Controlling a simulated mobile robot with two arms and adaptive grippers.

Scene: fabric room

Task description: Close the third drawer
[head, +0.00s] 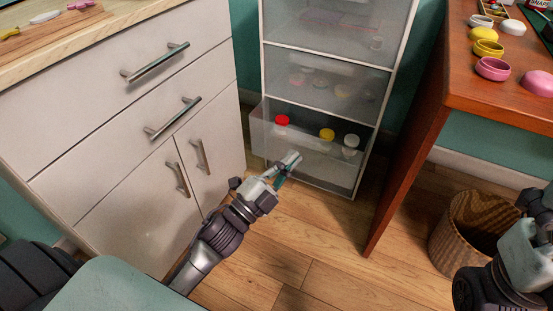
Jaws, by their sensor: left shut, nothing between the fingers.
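A tall drawer unit (387,89) with a pale frame and see-through drawers stands at the back centre. Its third drawer from the top in view (268,145) is pulled out and holds bottles with a red cap (282,120), a yellow cap (327,134) and a white cap (351,141). The two drawers above it look shut. My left gripper (291,162) is shut and empty, with its tips at the front of the open drawer; I cannot tell whether they touch it. My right gripper (538,200) is only partly in view at the right edge, and its fingers do not show clearly.
A white cabinet (90,120) with metal handles stands close on the left. A reddish wooden table (460,80) with small pots stands on the right, above a wicker basket (460,235). The wooden floor (330,255) between them is clear.

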